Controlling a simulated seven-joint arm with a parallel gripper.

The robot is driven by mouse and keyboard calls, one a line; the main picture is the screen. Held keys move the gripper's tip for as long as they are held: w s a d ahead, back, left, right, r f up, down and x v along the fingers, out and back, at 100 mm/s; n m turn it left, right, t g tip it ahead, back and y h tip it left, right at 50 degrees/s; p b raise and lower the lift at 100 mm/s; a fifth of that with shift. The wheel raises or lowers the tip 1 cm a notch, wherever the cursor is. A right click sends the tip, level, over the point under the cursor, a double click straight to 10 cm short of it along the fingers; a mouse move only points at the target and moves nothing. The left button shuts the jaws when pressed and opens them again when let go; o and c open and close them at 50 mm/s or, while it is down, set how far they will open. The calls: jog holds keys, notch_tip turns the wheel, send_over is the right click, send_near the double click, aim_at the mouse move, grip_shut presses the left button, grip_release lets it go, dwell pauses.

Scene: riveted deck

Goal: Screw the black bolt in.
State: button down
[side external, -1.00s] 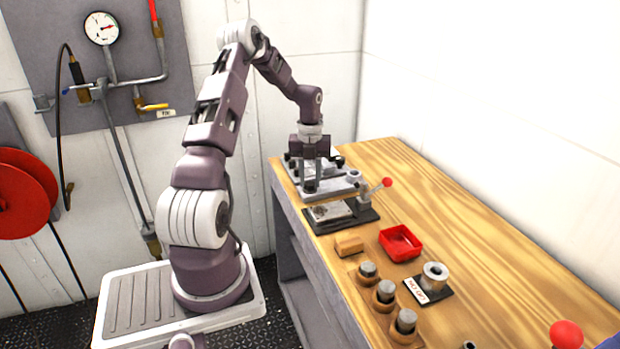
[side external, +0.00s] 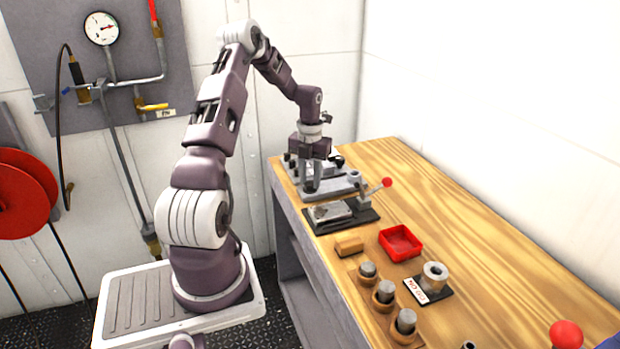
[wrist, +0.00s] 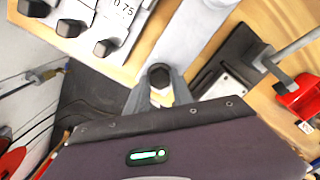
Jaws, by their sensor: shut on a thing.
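The black bolt (wrist: 158,75) shows its dark head between my fingertips in the wrist view. My gripper (wrist: 158,92) is shut on it, above a pale grey block (wrist: 196,32). In the side view my gripper (side external: 312,187) points down at the grey fixture (side external: 338,188) at the far end of the bench. There the fingers hide most of the bolt, and I cannot tell how deep it sits.
Several other dark-headed pieces (wrist: 102,48) stand on a labelled white plate beside my gripper. A clamp with a red-knobbed lever (side external: 387,182) stands close by on a black base. A red tray (side external: 400,243) and cylinders in wooden rings (side external: 384,293) are nearer.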

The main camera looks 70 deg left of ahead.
jog(key=shift+w+a+r, duration=0.1)
jog(key=c, duration=1.1)
grip_release()
